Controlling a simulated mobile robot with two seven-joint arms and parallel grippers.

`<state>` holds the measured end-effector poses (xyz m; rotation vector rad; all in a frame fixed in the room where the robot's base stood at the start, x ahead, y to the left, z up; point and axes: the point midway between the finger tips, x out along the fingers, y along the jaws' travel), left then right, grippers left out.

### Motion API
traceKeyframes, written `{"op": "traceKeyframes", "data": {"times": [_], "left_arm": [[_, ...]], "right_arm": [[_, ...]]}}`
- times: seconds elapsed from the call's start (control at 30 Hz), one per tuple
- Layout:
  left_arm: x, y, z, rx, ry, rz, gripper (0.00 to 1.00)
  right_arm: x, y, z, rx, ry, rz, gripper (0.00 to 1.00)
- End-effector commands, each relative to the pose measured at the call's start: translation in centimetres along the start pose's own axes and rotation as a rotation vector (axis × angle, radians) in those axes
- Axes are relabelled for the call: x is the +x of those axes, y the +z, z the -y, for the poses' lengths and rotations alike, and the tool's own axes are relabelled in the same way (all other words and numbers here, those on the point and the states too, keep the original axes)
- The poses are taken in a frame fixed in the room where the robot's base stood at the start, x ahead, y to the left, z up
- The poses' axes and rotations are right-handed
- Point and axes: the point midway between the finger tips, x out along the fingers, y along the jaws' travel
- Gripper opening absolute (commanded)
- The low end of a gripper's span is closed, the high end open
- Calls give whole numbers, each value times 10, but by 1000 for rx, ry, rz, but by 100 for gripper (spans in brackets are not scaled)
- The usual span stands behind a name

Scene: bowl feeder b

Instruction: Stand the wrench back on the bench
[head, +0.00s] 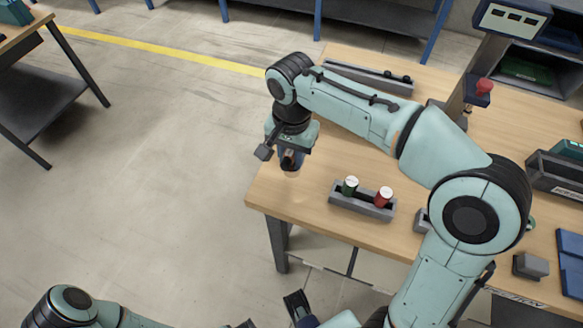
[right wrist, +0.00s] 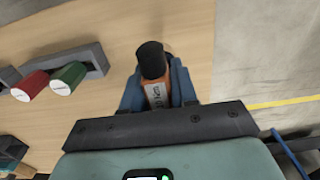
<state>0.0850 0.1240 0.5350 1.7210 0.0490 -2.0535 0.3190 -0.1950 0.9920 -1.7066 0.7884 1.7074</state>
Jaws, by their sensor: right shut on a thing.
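My right gripper (head: 291,155) is over the left corner of the wooden bench (head: 300,203). In the right wrist view, the gripper (right wrist: 158,92) has its blue fingers on either side of the wrench (right wrist: 155,88) and is shut on it. The wrench shows a black rounded end and an orange body with a pale label. In the head view, only a dark end of the wrench (head: 289,162) shows below the gripper; the hand hides the rest. Whether it touches the bench cannot be told. My left arm shows at the bottom edge, its jaws unclear.
A grey holder (head: 345,203) with a green-capped (head: 349,186) and a red cylinder (head: 383,197) stands right of the gripper. A long grey tray (head: 375,78) lies at the back. Bare wood surrounds the gripper; the bench's left edge is close.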

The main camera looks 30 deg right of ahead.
Motion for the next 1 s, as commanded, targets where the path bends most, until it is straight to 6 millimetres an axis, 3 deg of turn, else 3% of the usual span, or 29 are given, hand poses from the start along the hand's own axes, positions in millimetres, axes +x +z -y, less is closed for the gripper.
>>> {"op": "traceKeyframes", "data": {"times": [0.33,0.8,0.83,0.87,0.9,1.0], "left_arm": [[7,-4,1,1,3,-10,43],[9,-5,1,2,4,-15,43],[8,-5,1,2,4,-15,43],[8,-5,1,2,4,-15,43],[8,-5,1,2,4,-15,43],[8,-5,1,2,4,-15,43]], "right_arm": [[42,0,0,0,1,0,0],[51,0,0,-1,0,0,0],[50,0,0,-1,0,0,37],[50,0,0,-1,0,0,47],[50,0,0,-1,0,0,53],[50,0,0,-1,0,0,53]]}}
